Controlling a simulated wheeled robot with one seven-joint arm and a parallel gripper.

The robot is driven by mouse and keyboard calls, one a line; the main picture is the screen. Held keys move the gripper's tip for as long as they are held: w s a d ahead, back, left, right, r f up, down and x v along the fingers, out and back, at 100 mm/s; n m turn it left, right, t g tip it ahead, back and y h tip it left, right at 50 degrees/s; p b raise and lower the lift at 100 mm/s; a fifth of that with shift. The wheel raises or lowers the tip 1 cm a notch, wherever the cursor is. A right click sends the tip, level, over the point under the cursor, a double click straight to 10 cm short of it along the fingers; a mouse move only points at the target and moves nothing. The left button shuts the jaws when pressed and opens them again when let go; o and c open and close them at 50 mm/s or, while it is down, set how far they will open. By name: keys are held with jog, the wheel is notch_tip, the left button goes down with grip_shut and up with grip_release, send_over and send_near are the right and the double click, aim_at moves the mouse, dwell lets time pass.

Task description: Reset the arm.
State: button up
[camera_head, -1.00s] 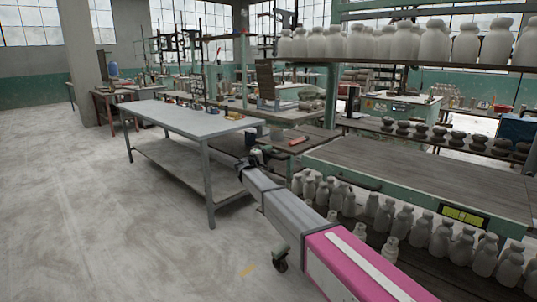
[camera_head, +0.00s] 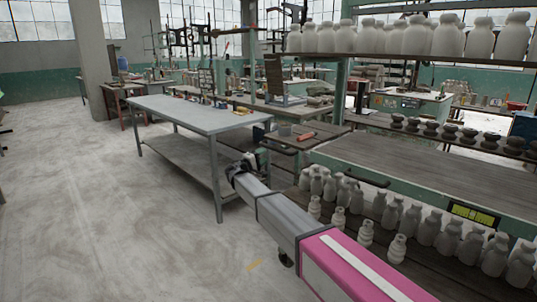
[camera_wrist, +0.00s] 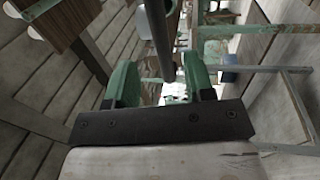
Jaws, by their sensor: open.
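My arm, with a pink and white section and grey links, reaches forward from the bottom right in the head view. My gripper (camera_head: 258,158) is at its far end, small and dark with green parts. It appears in front of the right end of the grey table (camera_head: 190,112). In the wrist view my gripper (camera_wrist: 160,78) shows two green fingers spread apart on a dark bar. It is open, and I see nothing held between the fingers.
A wooden-topped workbench (camera_head: 430,175) with pale bottles (camera_head: 430,225) beneath it stands close to the right of my arm. A high shelf (camera_head: 400,54) holds more bottles. A red object (camera_head: 307,136) lies on the bench beyond. Open concrete floor (camera_head: 90,220) spreads on the left.

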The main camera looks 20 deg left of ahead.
jog(key=shift+s+a+f, duration=0.1)
jog(key=shift+s+a, duration=0.05)
jog(key=shift+s, duration=0.3)
jog(key=d+f+m+g, duration=0.2)
jog(key=d+f+g, duration=0.3)
jog(key=d, duration=0.9)
jog(key=d+f+m+g+h, duration=0.15)
jog(key=d+f, duration=0.45)
jog(key=d, duration=0.8)
jog(key=d+f+m+g, duration=0.2)
jog(key=d+f+g, duration=0.35)
jog(key=d, duration=0.85)
jog(key=s+d+f+m+g+y, duration=0.2)
jog(key=s+d+f, duration=0.3)
jog(key=d, duration=0.4)
jog(key=s+d+f+m+g+y, duration=0.2)
jog(key=s+d, duration=0.4)
jog(key=d, duration=0.2)
jog(key=s+d+f+m+g+y, duration=0.1)
jog(key=s+d+m+y, duration=0.1)
jog(key=s+d, duration=0.2)
jog(key=s+d+f+m+g+y, duration=0.1)
jog(key=s+d+m+y, duration=0.1)
jog(key=s+d, duration=0.3)
jog(key=s+y, duration=0.1)
jog(key=s, duration=0.3)
jog(key=shift+s+f+g, duration=0.2)
jog(key=shift+s+g, duration=0.15)
jog(key=shift+g, duration=0.05)
